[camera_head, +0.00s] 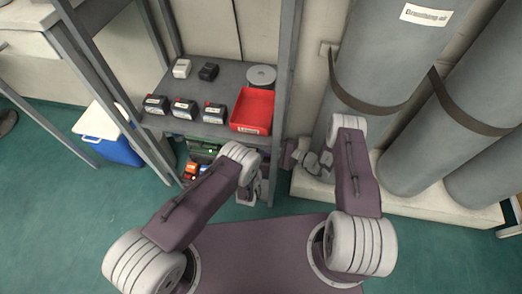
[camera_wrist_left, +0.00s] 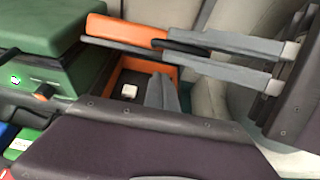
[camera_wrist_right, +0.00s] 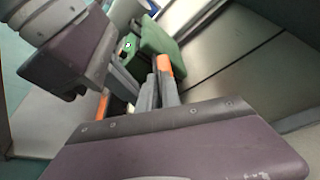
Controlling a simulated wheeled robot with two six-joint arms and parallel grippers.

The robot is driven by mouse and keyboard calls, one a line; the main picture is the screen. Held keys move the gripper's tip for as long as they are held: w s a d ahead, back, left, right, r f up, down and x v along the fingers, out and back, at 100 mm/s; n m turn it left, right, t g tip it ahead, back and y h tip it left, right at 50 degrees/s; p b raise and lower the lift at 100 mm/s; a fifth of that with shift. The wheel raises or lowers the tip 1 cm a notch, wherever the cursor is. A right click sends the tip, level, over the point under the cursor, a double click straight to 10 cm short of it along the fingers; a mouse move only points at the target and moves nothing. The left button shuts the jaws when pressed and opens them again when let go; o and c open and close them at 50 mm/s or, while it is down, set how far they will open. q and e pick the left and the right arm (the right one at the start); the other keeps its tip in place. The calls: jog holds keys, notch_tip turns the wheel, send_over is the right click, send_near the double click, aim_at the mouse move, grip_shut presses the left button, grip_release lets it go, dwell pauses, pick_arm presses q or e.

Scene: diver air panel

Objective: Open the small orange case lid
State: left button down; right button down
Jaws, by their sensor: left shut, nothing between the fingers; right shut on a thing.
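The small orange case (camera_wrist_left: 134,66) shows in the left wrist view with its lid (camera_wrist_left: 124,28) raised and part of its inside visible. A small white thing (camera_wrist_left: 129,91) lies inside. My right gripper (camera_wrist_right: 158,85) is shut on the raised lid, whose orange edge (camera_wrist_right: 164,64) shows at its fingertips. My left gripper (camera_wrist_left: 163,92) is shut and empty, its fingertips close to the case opening. In the head view, the arms and shelf hide the case and both sets of fingertips.
A green case (camera_wrist_left: 48,75) stands right beside the orange case; it also shows in the right wrist view (camera_wrist_right: 158,40). Above, the shelf (camera_head: 222,76) holds a red bin (camera_head: 253,108) and several dark boxes. Gas cylinders (camera_head: 385,60) stand to the right.

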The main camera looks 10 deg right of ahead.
pick_arm(q)
jog(key=shift+w+d+r, duration=0.15)
jog(key=shift+w+r, duration=0.25)
jog(key=shift+r, duration=0.2)
